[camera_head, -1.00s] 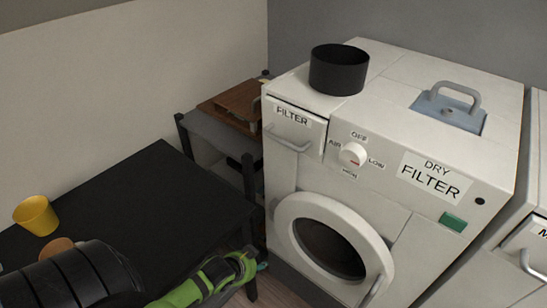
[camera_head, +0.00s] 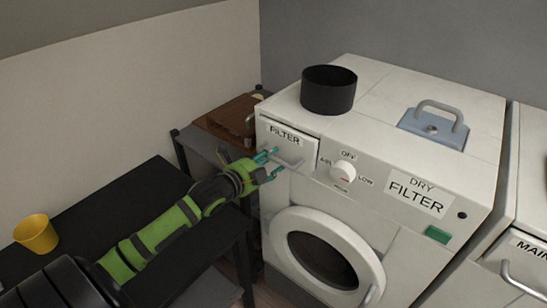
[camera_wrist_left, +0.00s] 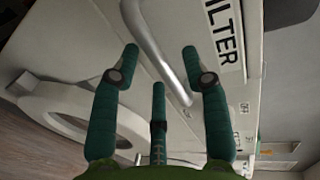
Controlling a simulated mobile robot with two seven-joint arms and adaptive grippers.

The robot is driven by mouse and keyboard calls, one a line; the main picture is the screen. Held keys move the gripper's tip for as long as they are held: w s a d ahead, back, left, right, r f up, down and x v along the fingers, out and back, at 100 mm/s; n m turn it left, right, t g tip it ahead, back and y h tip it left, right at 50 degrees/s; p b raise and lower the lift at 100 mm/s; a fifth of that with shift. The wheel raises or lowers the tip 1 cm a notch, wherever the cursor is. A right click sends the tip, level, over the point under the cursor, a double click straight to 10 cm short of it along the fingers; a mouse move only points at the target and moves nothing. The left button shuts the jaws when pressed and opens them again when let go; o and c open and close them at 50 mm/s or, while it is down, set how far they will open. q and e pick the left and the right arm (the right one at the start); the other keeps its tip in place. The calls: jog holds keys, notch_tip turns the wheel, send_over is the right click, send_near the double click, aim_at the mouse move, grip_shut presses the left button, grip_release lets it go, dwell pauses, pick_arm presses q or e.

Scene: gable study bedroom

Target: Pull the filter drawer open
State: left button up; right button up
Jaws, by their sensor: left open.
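The filter drawer (camera_head: 275,128) is the small white front marked FILTER at the upper left of the white dryer, and it looks closed. Its grey bar handle (camera_head: 290,163) runs along the drawer's lower part. My left gripper (camera_head: 271,166) is open at the handle's left part. In the left wrist view the handle (camera_wrist_left: 158,55) lies between the spread teal fingers of the gripper (camera_wrist_left: 160,65), running diagonally. I cannot tell whether the fingers touch it. Part of the handle is hidden by the fingers in the head view. My right gripper is not in view.
A black pot (camera_head: 329,91) stands on the dryer (camera_head: 385,88) above the drawer. A white dial (camera_head: 343,172) sits just right of the drawer, with the round door (camera_head: 327,248) below. A black table (camera_head: 110,215) with a yellow cup (camera_head: 36,233) is at left.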

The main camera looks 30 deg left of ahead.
pick_arm(q)
jog(key=shift+x, duration=0.8)
jog(key=shift+c, duration=0.4)
grip_shut()
